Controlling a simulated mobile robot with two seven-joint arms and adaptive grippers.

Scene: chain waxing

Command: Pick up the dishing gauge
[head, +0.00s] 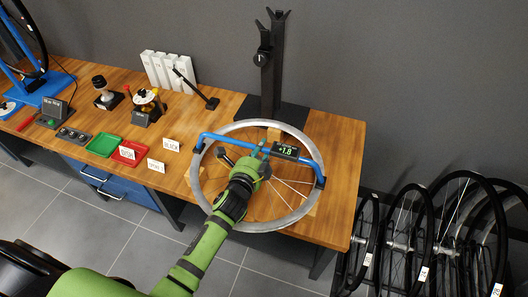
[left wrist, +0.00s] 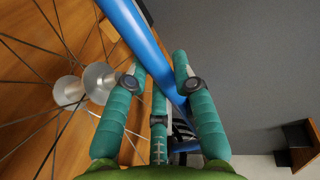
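The dishing gauge (head: 230,138) is a blue arched bar with dark feet and a small display reading +1.8. It lies across a silver spoked wheel (head: 305,208) on the wooden bench. My left gripper (head: 263,151) is over the wheel, at the middle of the gauge's bar beside the display. In the left wrist view the blue bar (left wrist: 134,28) runs diagonally between the spread teal fingers of the gripper (left wrist: 159,62), close to the right finger. The fingers look apart, not closed around it. My right gripper is not in view.
A black truing stand post (head: 272,75) rises behind the wheel. Green (head: 104,145) and red (head: 129,152) trays, small cards and tools lie left on the bench (head: 340,150). Several wheels (head: 410,225) stand in a rack at the right.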

